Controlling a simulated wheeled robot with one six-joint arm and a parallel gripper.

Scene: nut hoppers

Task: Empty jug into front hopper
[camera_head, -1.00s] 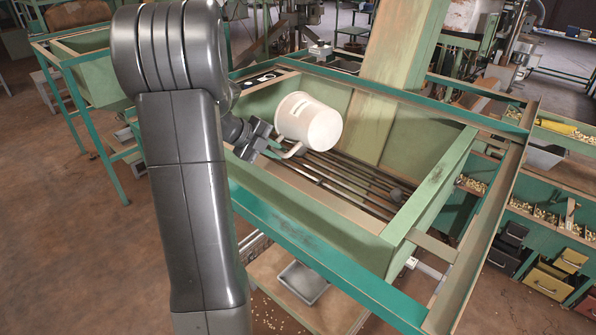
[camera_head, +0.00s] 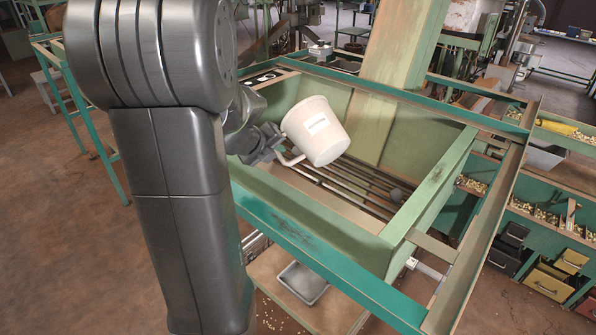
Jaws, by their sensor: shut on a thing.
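A white jug (camera_head: 321,139) with a pale label hangs above the inside of the front hopper (camera_head: 300,214). My gripper (camera_head: 285,156) is shut on the jug's handle at the jug's left side. The hopper is a green box with dark bars (camera_head: 362,186) across its bottom. The jug's inside is hidden from this view, and no nuts show falling from it.
A teal frame (camera_head: 310,262) runs around the hopper. A pale green post (camera_head: 388,85) rises behind it. Shelves with nuts and drawers (camera_head: 553,279) stand at the right. A grey tray (camera_head: 302,283) lies below. Open floor is at the left.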

